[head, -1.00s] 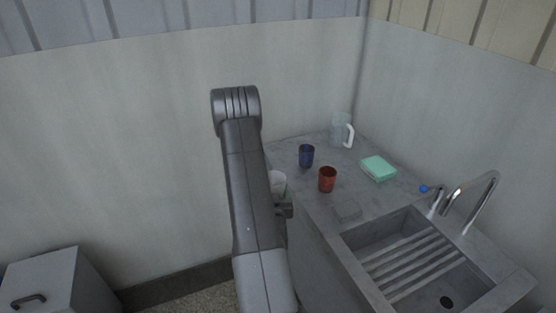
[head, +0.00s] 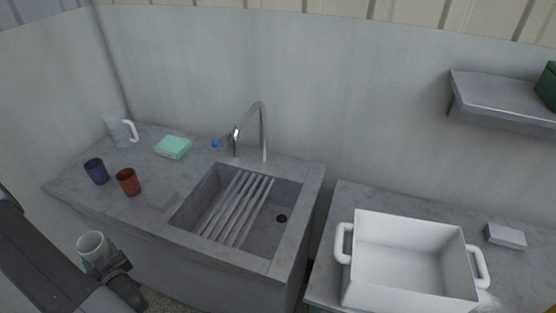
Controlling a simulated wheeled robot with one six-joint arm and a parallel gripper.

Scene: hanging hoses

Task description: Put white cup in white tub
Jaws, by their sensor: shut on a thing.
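The white cup (head: 91,244) is held by my gripper (head: 101,266) at the lower left of the head view, in front of the sink counter's front edge. The cup looks upright, its open top facing up. My gripper is shut on it; the fingers are partly hidden by the cup and the arm. The white tub (head: 408,262) stands on the right-hand counter, with a handle on each side. Its inside looks empty. The cup is well to the left of the tub, apart from it.
A sink (head: 239,214) with a tall faucet (head: 262,131) lies between cup and tub. A red cup (head: 128,182), a blue cup (head: 96,171), a pitcher (head: 117,130) and a green sponge (head: 173,147) stand on the left counter. A grey block (head: 505,236) lies right of the tub.

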